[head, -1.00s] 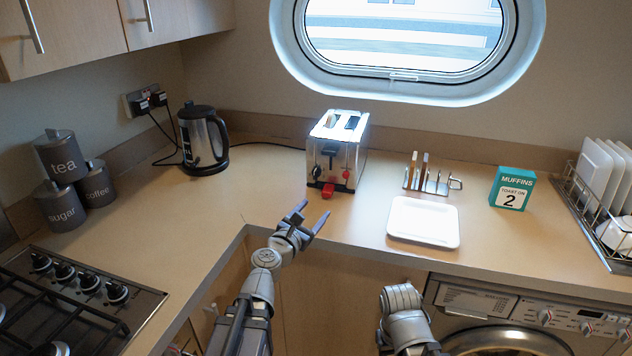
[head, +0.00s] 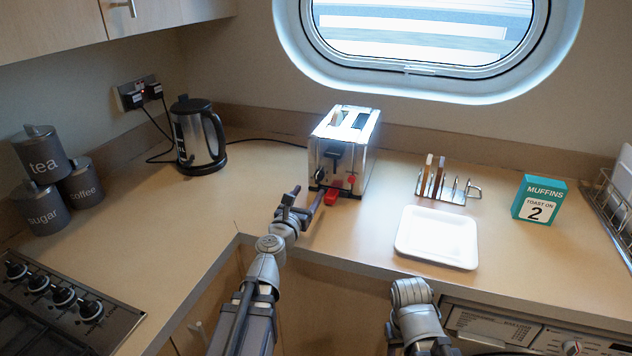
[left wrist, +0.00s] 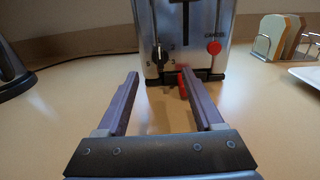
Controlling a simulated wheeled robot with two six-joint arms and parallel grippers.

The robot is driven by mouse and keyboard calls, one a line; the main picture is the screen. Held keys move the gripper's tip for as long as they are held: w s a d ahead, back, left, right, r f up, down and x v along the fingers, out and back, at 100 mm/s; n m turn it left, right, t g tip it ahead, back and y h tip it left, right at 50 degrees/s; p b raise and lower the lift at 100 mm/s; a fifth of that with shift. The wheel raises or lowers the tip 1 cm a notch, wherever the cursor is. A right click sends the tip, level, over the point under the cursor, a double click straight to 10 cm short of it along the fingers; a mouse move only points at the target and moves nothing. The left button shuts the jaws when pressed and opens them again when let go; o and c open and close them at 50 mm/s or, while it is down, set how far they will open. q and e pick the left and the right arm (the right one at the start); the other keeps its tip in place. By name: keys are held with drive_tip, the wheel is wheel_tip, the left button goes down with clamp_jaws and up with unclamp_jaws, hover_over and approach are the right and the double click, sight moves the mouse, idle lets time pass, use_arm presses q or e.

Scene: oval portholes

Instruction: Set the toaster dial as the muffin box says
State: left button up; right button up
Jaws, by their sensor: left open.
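The silver toaster (head: 343,150) stands on the counter near the back wall. Its front shows in the left wrist view (left wrist: 199,35), with a black dial (left wrist: 163,60) at lower left, numbers around it, and a red cancel button (left wrist: 214,47) at right. The dial's exact setting is too small to tell. The teal muffin box (head: 539,199) at the right reads "MUFFINS, TOAST ON 2". My left gripper (head: 305,198) is open and empty, just in front of the toaster and apart from it. My right arm shows at the bottom, but its fingers cannot be made out.
A red piece (head: 331,196) sticks out low at the toaster's front. A toast rack (head: 446,186) with bread and a white plate (head: 437,237) are to the right. A kettle (head: 199,137) stands at the left.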

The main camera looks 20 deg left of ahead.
sight(317, 180)
use_arm(q)
drive_tip(key=w, duration=0.7)
drive_tip(key=shift+d, duration=0.1)
drive_tip(key=shift+s, duration=0.1)
clamp_jaws()
